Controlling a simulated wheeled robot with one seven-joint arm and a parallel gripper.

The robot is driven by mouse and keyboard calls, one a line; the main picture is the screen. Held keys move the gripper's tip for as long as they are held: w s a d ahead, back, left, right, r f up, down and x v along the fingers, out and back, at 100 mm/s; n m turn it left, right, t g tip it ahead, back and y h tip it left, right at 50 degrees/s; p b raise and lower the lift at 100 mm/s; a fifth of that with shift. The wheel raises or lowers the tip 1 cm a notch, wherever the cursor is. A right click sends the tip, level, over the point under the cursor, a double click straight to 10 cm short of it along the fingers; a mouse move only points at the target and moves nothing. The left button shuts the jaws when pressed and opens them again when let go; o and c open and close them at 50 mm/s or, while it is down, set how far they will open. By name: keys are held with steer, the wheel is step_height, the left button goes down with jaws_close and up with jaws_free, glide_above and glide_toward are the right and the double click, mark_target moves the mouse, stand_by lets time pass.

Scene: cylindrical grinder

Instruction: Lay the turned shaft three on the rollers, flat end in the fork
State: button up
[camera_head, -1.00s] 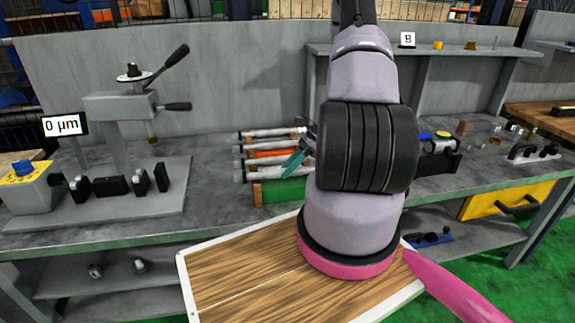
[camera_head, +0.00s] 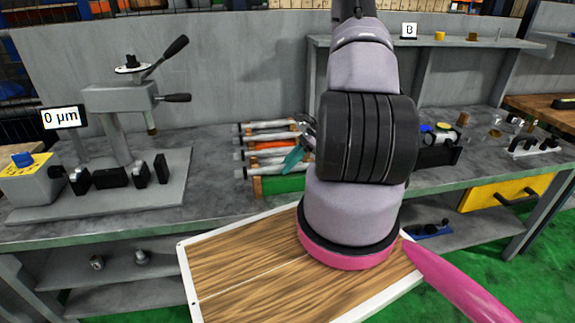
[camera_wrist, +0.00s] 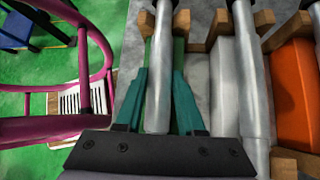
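Several shafts lie side by side on a wooden rack at the bench front, in the head view. My gripper (camera_wrist: 166,75) has teal fingers on either side of the front shaft (camera_wrist: 159,75) in the wrist view; I cannot tell whether they press on it. The teal fingers also show in the head view (camera_head: 293,158), reaching the rack from the right. Beside that shaft lies another pale shaft (camera_wrist: 248,75), then an orange piece (camera_wrist: 296,95). At left stands a gauge stand (camera_head: 112,100) with several black blocks (camera_head: 111,177) on its base. Rollers and fork cannot be told apart.
A black holder (camera_head: 438,158) and small parts lie to the right of my arm. A shelf marked B (camera_head: 460,48) is behind. Bench space between stand and rack is clear.

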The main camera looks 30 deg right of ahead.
steer(key=o, duration=0.4)
steer(key=shift+o, duration=0.2)
steer(key=shift+d, duration=0.1)
steer(key=v, duration=1)
steer(key=shift+d+r, duration=0.15)
steer(key=shift+r, duration=0.25)
steer(key=a+r+n+h, duration=0.2)
steer(key=a+r+n, duration=0.3)
steer(key=r, duration=0.6)
steer(key=a+r+n+h, duration=0.3)
steer(key=a+r+n, duration=0.15)
steer(key=r, duration=0.55)
steer(key=s+a+r+n+t+h, duration=0.2)
steer(key=s+a+r+n+t, duration=0.4)
steer(key=s+r, duration=0.5)
steer(key=a+r+n, duration=0.2)
steer(key=a+r, duration=0.1)
steer(key=shift+s+a+r+n, duration=0.2)
steer(key=shift+s+r+n, duration=0.1)
steer(key=shift+n, duration=0.05)
